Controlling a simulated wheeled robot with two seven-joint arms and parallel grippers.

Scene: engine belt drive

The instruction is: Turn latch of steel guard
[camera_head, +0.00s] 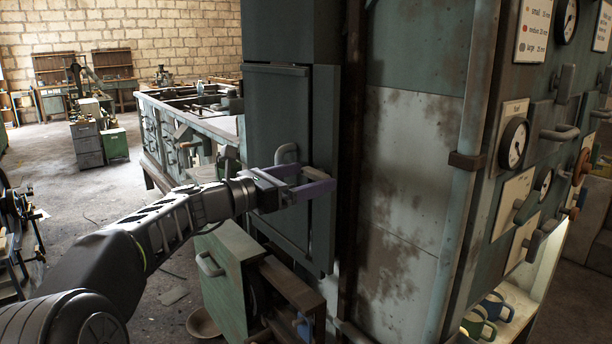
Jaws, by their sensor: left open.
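The steel guard (277,108) is a tall grey-green metal panel on the side of the machine, left of centre. A grey curved handle or latch (287,150) stands on its face, just behind and above my left gripper. My left gripper (317,180) is open, with its two fingers pointing right across the guard's face. The fingers lie close to the latch. I cannot tell whether they touch it, and its lower part is hidden by the gripper. My right gripper is out of view.
Below the guard, a green drawer or door (231,265) with a handle juts out. A panel with gauges (514,143) and handles is at right, above several mugs (478,323). A long workbench (170,130) stands behind. The floor (50,160) at left is partly clear.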

